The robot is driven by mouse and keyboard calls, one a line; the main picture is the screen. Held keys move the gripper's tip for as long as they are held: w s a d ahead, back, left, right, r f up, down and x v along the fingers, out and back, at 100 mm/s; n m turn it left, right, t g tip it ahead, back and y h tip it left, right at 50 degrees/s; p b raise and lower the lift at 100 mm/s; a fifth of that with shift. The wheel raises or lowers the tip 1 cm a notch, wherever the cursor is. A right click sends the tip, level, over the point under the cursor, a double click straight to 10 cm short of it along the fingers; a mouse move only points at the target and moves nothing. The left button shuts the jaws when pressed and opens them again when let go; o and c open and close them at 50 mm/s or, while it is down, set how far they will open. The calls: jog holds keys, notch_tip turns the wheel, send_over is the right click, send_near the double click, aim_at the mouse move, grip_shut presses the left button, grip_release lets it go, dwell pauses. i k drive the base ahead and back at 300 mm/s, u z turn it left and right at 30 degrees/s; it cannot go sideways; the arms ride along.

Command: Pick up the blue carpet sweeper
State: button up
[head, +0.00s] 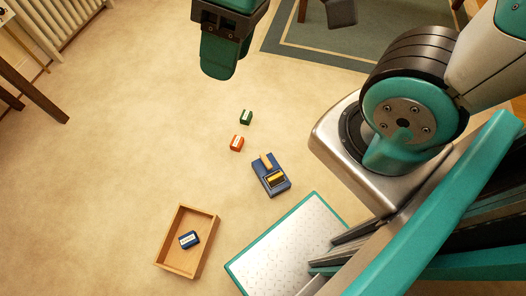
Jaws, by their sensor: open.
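The blue carpet sweeper (280,187) lies on the beige carpet near the middle of the head view. It has a dark blue body with a yellow panel and a short tan piece at its upper end. My gripper (280,42) shows at the top edge, partly cut off by the frame. Its jaws are apart and nothing shows between them. It is well above the sweeper in the picture and apart from it.
A green block (246,117) and an orange block (237,143) lie just above-left of the sweeper. A wooden tray (166,232) holds a small blue block (189,239). A teal-edged white board (285,245) lies below right. A green rug (300,48), radiator (62,22) and wooden leg (30,92) border the open carpet.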

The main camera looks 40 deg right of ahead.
aim_at(266, 164)
jog(key=u, duration=0.4)
jog(key=k, duration=0.8)
jog(key=z, duration=0.75)
jog(key=k, duration=0.5)
jog(key=u, duration=0.6)
jog(key=i, duration=1.15)
jog(key=z, duration=0.9)
